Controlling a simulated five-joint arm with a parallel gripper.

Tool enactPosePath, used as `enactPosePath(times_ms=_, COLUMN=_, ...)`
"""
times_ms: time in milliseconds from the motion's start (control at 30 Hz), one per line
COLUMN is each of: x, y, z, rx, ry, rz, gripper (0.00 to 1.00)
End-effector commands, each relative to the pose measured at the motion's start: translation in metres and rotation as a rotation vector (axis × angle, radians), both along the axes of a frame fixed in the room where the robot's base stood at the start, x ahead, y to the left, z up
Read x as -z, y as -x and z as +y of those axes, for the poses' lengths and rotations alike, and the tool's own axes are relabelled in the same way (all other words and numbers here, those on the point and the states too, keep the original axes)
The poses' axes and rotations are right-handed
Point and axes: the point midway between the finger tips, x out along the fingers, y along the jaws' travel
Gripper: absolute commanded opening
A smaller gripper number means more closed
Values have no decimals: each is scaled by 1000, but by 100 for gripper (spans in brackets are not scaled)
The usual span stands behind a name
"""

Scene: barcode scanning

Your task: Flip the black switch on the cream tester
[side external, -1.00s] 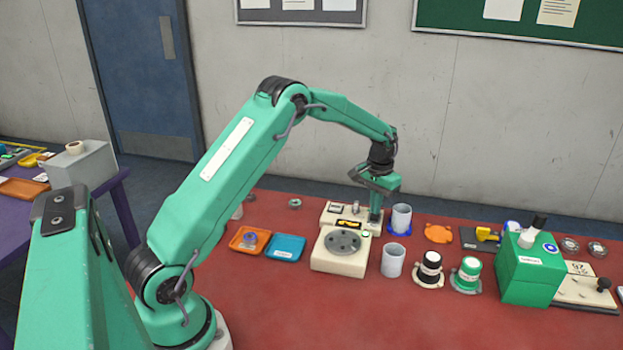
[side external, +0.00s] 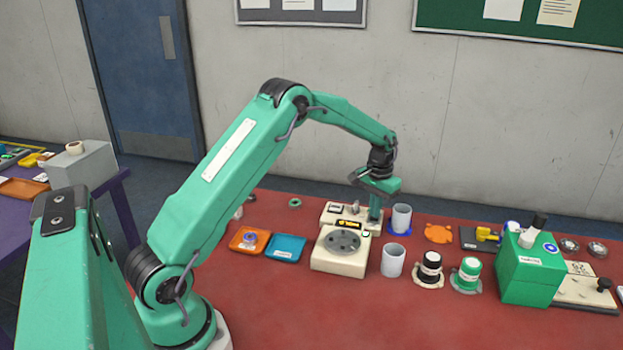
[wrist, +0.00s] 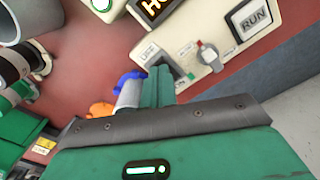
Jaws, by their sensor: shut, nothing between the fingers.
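The cream tester (side external: 325,262) stands on the red table, with a grey round plate (side external: 342,242) on its front block. A dark slot (wrist: 179,70) on this panel lies right beside my fingertips. The black switch is mostly hidden behind the fingers, so I cannot tell its position or whether they touch it. My gripper (side external: 375,217) points down at the panel's right end, shut and empty. Its fingers (wrist: 158,87) also show in the wrist view.
A grey cup (side external: 401,218) on a blue base stands close to the right of my gripper, with another cup (side external: 392,261) nearer. Orange (side external: 249,239) and blue (side external: 286,247) trays lie left. The front table is clear.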

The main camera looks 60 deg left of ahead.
Motion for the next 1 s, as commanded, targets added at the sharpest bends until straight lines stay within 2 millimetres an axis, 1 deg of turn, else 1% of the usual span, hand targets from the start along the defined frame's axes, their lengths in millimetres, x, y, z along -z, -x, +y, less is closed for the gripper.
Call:
enactPosePath(times_ms=733, x=8, y=0, z=0, rx=0, ry=0, rz=0, gripper=0)
enactPosePath(times_ms=867, x=7, y=0, z=0, rx=0, ry=0, rz=0, gripper=0)
enactPosePath(times_ms=1000, x=1, y=0, z=0, rx=0, ry=0, rz=-1, gripper=0)
